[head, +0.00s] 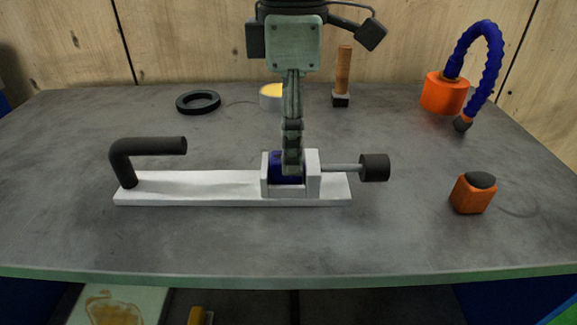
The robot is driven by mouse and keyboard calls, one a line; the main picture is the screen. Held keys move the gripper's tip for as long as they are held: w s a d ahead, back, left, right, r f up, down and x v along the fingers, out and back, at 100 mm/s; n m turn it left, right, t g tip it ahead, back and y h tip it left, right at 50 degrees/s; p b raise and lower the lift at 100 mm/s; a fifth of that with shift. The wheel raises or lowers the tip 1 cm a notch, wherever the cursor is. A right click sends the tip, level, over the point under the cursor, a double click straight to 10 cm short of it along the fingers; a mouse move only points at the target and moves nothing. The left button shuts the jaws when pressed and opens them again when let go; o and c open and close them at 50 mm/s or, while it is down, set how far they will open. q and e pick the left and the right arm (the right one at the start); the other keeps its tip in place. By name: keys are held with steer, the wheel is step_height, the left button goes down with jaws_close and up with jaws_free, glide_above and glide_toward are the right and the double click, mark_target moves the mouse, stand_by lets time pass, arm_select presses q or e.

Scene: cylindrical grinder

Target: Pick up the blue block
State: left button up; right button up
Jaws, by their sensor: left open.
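The blue block (277,167) sits in the white fixture (190,187), between two upright white jaws near the fixture's right end. My left gripper (292,165) points down from the top middle, with its fingers at the block. It is seen edge-on, and its fingers hide the block's right part. The gripper is open; I cannot tell whether a finger touches the block. My right gripper is out of view.
The fixture has a bent black handle (140,153) and a black screw knob (374,167). An orange block with a dark top (473,195) stands right. Behind are a black ring (198,102), a wooden-handled tool (343,75) and an orange base with blue hose (444,95). The front table is clear.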

arm_select(q)
steer(key=shift+f, duration=1.3)
steer(key=c, duration=1.2)
steer(key=shift+r, duration=0.1)
steer(key=shift+c, duration=0.2)
